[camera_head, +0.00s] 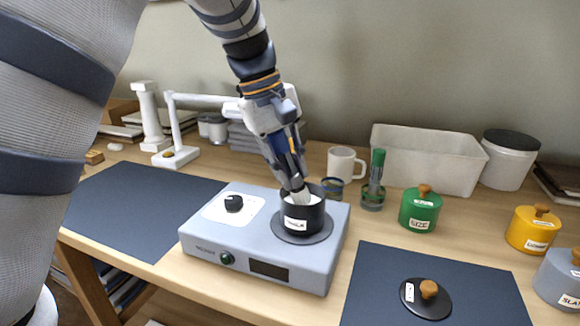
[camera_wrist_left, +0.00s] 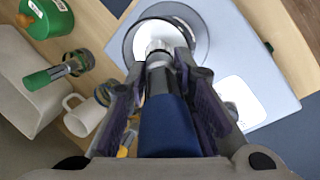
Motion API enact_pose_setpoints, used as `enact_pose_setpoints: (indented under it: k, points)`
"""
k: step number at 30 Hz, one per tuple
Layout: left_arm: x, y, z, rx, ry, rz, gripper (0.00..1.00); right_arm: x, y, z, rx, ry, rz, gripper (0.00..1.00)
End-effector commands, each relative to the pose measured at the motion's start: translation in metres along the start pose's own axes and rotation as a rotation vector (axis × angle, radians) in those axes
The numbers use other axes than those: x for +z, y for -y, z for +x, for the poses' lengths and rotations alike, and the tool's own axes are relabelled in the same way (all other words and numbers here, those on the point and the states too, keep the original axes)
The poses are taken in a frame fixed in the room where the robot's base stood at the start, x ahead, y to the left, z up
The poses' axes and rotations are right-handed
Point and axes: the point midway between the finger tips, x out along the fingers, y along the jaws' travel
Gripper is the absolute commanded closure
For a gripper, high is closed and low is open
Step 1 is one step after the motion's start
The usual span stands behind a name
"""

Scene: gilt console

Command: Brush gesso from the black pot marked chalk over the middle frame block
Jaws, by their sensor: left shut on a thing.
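My left gripper (camera_head: 287,152) is shut on a brush with a blue handle (camera_wrist_left: 168,128). The brush points down and its pale bristles (camera_head: 299,192) are inside the black pot (camera_head: 301,218). The pot has a small white label, too small to read surely, and stands on the round plate of a grey heater (camera_head: 213,249). White gesso (camera_wrist_left: 182,38) fills the view inside the pot in the left wrist view. The bristle tips are hard to tell from the white. I cannot make out a middle frame block. My right gripper is not in view.
A black lid (camera_head: 411,306) with a wooden knob lies on the right dark mat (camera_head: 480,290). Behind the heater stand a white mug (camera_head: 342,163), a jar with a green brush (camera_head: 376,168) and a green pot (camera_head: 420,210). The left dark mat (camera_head: 140,210) is bare where seen.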

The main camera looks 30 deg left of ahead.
Motion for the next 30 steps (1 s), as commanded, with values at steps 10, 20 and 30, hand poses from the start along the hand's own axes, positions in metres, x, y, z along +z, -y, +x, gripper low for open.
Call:
enact_pose_setpoints:
  k: [10,20,30]
  points:
    - [0.000,-0.001,-0.001,-0.002,0.001,0.001,1.00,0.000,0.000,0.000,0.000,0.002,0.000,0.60]
    - [0.003,-0.011,-0.035,0.000,-0.001,0.002,1.00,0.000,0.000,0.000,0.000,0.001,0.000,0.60]
    - [0.006,-0.019,-0.065,0.000,0.000,0.001,1.00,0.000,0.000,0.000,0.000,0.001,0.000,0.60]
